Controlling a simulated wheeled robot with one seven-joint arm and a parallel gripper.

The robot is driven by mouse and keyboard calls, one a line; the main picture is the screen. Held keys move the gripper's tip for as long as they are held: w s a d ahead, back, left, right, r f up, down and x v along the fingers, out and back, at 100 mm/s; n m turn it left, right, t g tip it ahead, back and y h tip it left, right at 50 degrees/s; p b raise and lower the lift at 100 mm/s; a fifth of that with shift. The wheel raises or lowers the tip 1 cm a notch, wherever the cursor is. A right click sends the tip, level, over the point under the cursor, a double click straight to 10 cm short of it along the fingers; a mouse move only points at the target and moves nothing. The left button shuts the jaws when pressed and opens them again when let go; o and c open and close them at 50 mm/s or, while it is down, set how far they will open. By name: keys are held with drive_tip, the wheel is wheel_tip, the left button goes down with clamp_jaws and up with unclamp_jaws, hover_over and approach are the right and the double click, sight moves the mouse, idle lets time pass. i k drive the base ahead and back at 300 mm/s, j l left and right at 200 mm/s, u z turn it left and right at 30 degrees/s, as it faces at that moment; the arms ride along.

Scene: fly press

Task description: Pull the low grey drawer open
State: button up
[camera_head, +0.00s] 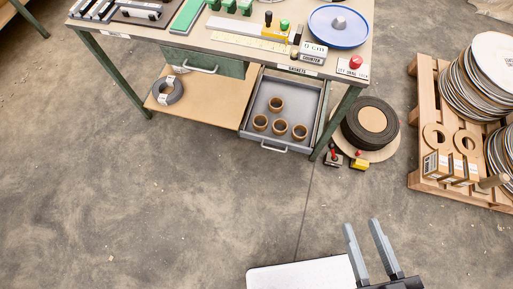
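The low grey drawer (246,131) is under the right part of the workbench, below the tabletop. Its inside is in view, so it stands at least partly out. Several brown rings (277,103) lie in it. Its light bar handle (274,149) is on the front face, toward me. My gripper (361,223) is at the bottom right of the view, well apart from the drawer and on my side of it. Its two grey fingers are spread and nothing shows between them.
A green upper drawer (205,63) is left of it. A dark coil (170,90) lies on the low shelf (205,97). Right of the bench leg (337,122) are a black roll (371,123) and small red and yellow items. A loaded pallet (427,110) stands at right. The floor before the drawer is clear.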

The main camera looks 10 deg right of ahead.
sight(301, 100)
drive_tip(key=i+j+u, duration=0.15)
drive_tip(key=i+j, duration=0.45)
drive_tip(key=i+j+u, duration=0.15)
drive_tip(key=i+j, duration=0.4)
drive_tip(key=i, duration=0.3)
